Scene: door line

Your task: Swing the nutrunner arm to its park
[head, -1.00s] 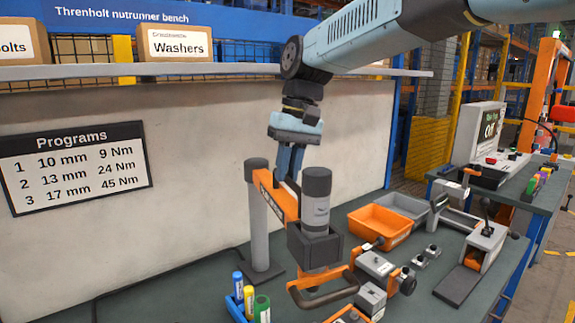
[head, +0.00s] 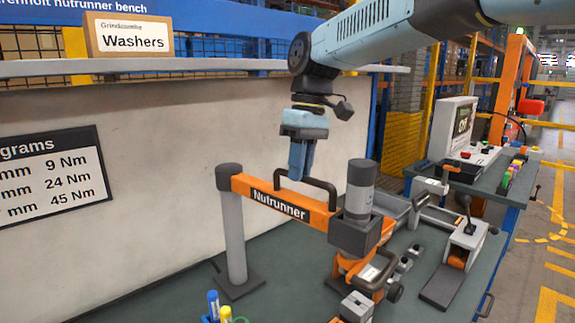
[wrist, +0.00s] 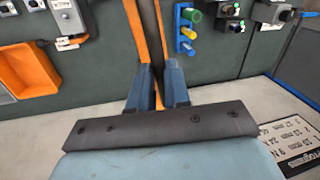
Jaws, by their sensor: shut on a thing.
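The nutrunner's orange arm (head: 320,219) reaches to the right from a grey post (head: 233,240) on the bench. Its free end carries a dark box (head: 354,235) with a grey cylinder (head: 360,187) above. A black loop handle (head: 326,184) stands on top of the orange arm. My gripper (head: 297,177) comes down from above and is shut on this handle's near-post side. In the wrist view my fingers (wrist: 158,73) close around a dark bar, with orange showing beside it. The tool's lower part is partly mixed with things behind it. I cannot pick out a park.
A bench fixture with a lever (head: 465,240) and a grey tray (head: 393,205) lie right of the tool. An orange bin (wrist: 25,65) shows in the wrist view. A shelf (head: 200,68) runs behind; the bench behind the post is clear.

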